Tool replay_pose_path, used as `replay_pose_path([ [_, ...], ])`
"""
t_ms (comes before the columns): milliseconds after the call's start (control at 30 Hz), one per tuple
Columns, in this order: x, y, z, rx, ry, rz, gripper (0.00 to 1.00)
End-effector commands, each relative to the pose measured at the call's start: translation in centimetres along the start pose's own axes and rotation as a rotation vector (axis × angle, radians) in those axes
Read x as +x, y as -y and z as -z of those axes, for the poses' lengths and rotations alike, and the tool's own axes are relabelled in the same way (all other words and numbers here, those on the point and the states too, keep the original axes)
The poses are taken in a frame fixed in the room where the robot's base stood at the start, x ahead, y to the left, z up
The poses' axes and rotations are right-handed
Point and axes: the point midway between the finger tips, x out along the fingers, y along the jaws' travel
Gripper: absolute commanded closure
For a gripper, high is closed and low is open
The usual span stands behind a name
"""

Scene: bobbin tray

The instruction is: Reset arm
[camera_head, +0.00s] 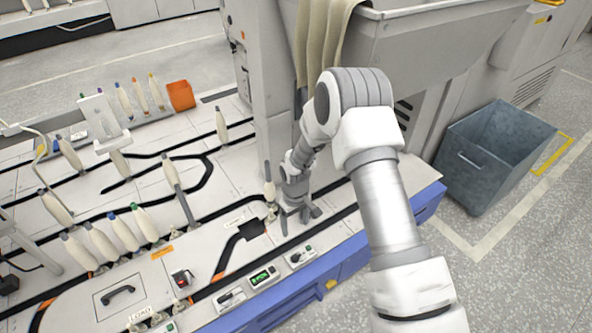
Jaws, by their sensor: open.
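My gripper (296,219) points down just above the white machine top (228,178), near its right end by the grey machine housing (263,85). Its grey fingers are spread and I see nothing held between them. A bobbin (270,190) stands upright on the machine top just left of my gripper. I cannot tell whether the two touch. My arm reaches in from the lower right and bends at the elbow in front of the housing.
Several bobbins (124,232) stand at the left along black tracks. An orange container (181,96) is at the back. A control panel with a green display (262,277) is at the front edge. A blue-grey bin (494,157) stands on the floor at right. Beige strips (322,40) hang above my gripper.

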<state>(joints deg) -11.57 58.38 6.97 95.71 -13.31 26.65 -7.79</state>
Motion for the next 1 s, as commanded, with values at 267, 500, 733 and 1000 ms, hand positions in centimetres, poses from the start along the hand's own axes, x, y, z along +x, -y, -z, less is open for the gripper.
replay_pose_path([
  [267, -2.2, -0.7, 0.1, 0.015, -0.014, -0.012, 0.2],
  [500, -11.7, -2.9, -0.8, 0.089, -0.07, -0.057, 0.2],
  [733, -20.7, -4.2, -3.7, 0.173, -0.128, -0.096, 0.2],
  [1000, -29.6, -4.5, -8.8, 0.276, -0.201, -0.132, 0.2],
])
